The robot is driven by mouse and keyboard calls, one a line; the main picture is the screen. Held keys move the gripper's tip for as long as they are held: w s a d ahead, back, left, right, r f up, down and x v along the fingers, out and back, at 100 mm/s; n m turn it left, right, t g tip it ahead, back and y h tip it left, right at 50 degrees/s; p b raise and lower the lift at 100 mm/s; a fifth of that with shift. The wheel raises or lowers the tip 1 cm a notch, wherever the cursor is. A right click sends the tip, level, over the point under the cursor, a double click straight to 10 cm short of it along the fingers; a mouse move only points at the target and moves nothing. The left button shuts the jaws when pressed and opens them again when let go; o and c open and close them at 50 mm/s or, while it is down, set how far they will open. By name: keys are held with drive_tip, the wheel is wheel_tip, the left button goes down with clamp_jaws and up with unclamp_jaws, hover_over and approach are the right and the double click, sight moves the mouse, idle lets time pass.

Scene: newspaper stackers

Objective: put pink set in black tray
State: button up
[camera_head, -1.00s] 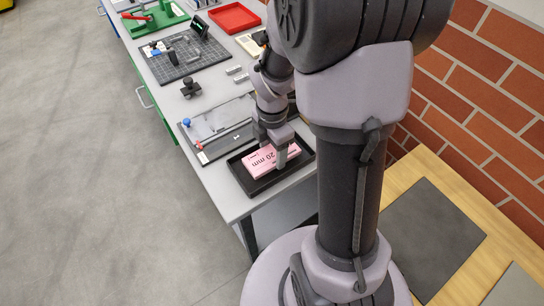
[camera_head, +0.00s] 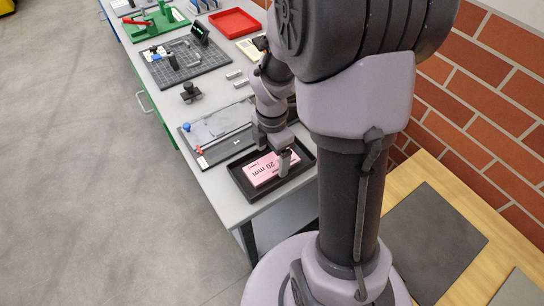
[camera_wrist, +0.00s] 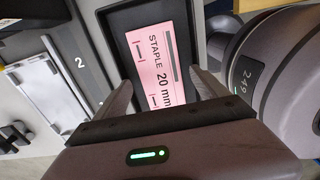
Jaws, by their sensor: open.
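The pink set (camera_head: 265,169) is a flat pink block printed "STAPLE 20 mm". It lies in the black tray (camera_head: 239,182), inside its rim, at the near end of the grey bench. My gripper (camera_head: 283,160) is over the set's right part in the head view, with one finger partly hiding it. In the wrist view my gripper (camera_wrist: 166,88) is open, its two fingers apart on either side of the pink set (camera_wrist: 156,50). The set's lower end there is hidden behind the gripper body. The black tray (camera_wrist: 117,42) shows around it.
A dark board with a grey plate (camera_head: 217,130) lies just beyond the tray. Farther along are a small black knob-like part (camera_head: 189,92), a dark grid mat (camera_head: 182,64) with tools, and a red tray (camera_head: 235,22). A brick wall stands at right.

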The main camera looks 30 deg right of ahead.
sight(272, 164)
wheel_tip(272, 164, up, 10)
drive_tip(key=p, duration=0.4)
drive_tip(key=s+a+r+m+t+y, duration=0.1)
drive_tip(key=s+a+r+m+t, duration=0.2)
drive_tip(key=m, duration=0.8)
drive_tip(key=s+a+r+m+t+y, duration=0.1)
drive_tip(key=s+a+r+m+t, duration=0.1)
drive_tip(key=s+a+r+m, duration=0.6)
drive_tip(key=a+r+m, duration=0.2)
drive_tip(key=a+m, duration=0.1)
drive_tip(key=shift+s+a+r+m+t, duration=0.15)
drive_tip(key=shift+a+r+m+t, duration=0.15)
drive_tip(key=shift+r+m+t, duration=0.1)
